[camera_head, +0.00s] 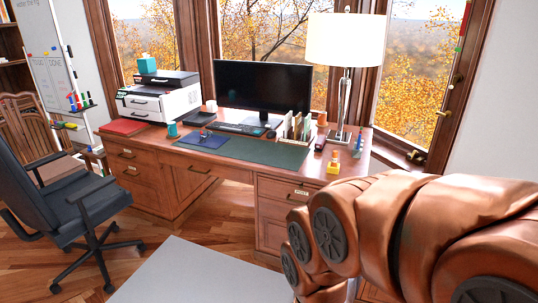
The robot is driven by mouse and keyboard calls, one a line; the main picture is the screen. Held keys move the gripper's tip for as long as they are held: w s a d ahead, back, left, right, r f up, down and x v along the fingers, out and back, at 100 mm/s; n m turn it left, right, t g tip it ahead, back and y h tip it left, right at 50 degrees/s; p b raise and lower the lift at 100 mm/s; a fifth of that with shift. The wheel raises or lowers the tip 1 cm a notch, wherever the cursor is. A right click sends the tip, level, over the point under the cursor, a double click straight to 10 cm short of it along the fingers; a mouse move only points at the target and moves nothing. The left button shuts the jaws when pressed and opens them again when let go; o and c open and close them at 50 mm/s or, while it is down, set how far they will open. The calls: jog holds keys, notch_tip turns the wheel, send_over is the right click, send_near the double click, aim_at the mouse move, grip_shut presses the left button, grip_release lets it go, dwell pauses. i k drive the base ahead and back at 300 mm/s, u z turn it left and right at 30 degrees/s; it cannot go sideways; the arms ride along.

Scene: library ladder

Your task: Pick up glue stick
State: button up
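I cannot make out the glue stick for sure at this size. A small yellow item with a red top (334,162) stands near the right front of the wooden desk (225,168) and could be it. A small group of slim blue and green items (357,145) stands to its right, near the lamp. My copper-coloured arm fills the lower right and hides part of the desk's right end. My gripper is not in view.
A monitor (262,86), a white printer (158,98) and a tall lamp (345,40) stand on the desk. A dark office chair (55,195) is at the left. A grey mat (200,275) lies on the floor in front, with open floor around it.

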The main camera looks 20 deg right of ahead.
aim_at(335, 152)
jog(key=u, duration=0.45)
jog(key=i, duration=1.7)
jog(key=z, duration=1.3)
jog(key=i, duration=0.55)
jog(key=z, duration=0.45)
